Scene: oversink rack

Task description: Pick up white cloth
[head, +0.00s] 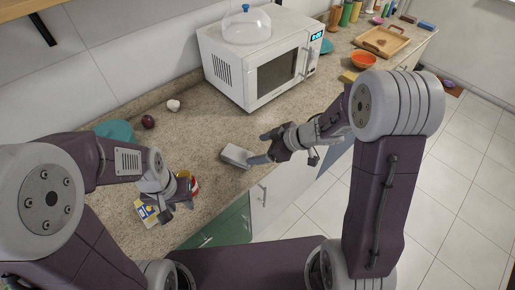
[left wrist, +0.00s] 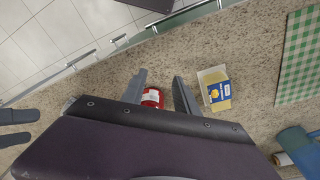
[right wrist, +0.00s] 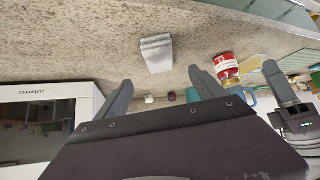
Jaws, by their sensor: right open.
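The white cloth (head: 236,156) is a small folded pale block lying on the speckled counter near its front edge. It also shows in the right wrist view (right wrist: 156,56), beyond the fingertips and apart from them. My right gripper (head: 263,148) is open and empty, just right of the cloth in the head view. My left gripper (head: 176,208) is further left over the counter. In the left wrist view its fingers (left wrist: 160,77) are apart, with a red can (left wrist: 152,98) showing between them; I cannot tell whether they touch it.
A white microwave (head: 265,60) with a clear dome on top stands behind the cloth. A dark red onion (head: 148,122) and a white bulb (head: 173,105) lie at the back left. A yellow-blue box (left wrist: 216,88) is beside the can. The counter around the cloth is clear.

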